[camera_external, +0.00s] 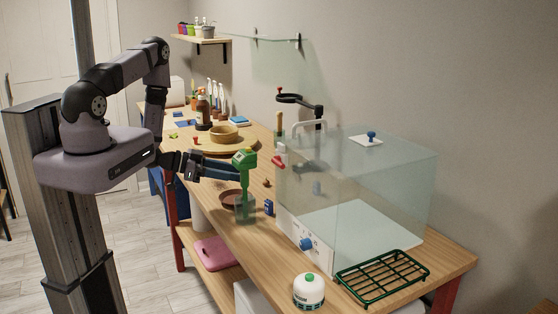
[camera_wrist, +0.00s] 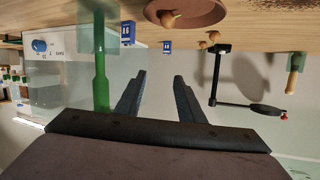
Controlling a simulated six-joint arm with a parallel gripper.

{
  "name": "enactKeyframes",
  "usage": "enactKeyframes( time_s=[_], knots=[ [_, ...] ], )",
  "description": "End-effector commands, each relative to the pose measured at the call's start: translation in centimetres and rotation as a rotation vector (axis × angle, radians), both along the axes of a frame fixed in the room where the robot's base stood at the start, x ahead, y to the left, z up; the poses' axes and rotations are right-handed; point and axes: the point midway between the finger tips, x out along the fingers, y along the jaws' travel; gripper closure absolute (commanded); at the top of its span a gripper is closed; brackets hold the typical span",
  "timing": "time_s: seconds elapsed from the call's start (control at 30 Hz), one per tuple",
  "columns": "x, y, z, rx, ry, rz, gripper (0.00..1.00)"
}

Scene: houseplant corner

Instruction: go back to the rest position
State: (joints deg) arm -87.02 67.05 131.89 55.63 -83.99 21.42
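A green upright part (camera_wrist: 100,75), probably of the bottle, shows just left of the fingers there, outside the gap. I cannot tell whether it touches a finger.
A clear glass case (camera_external: 385,190) stands right of the bottle on the wooden table (camera_external: 240,240). A green rack (camera_external: 382,277) and a white canister (camera_external: 308,290) are at the near end. A wooden bowl (camera_external: 223,133) and several bottles stand farther back. A black ring stand (camera_external: 317,112) is by the wall.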

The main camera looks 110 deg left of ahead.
Motion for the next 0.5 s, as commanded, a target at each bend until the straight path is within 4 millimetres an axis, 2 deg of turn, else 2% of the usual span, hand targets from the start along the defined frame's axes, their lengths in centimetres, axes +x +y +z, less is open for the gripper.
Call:
enactKeyframes(
  time_s=[0.17,0.27,0.4,0.5],
  knots=[
    [2.8,3.0,1.4,0.053,0.168,-0.032,0.65],
    [4.6,4.6,3.2,0.078,0.259,-0.025,0.65],
    [7.2,5.8,6.4,0.093,0.349,0.008,0.65],
    [9.0,5.9,9.2,0.093,0.384,0.037,0.65]
  ],
)
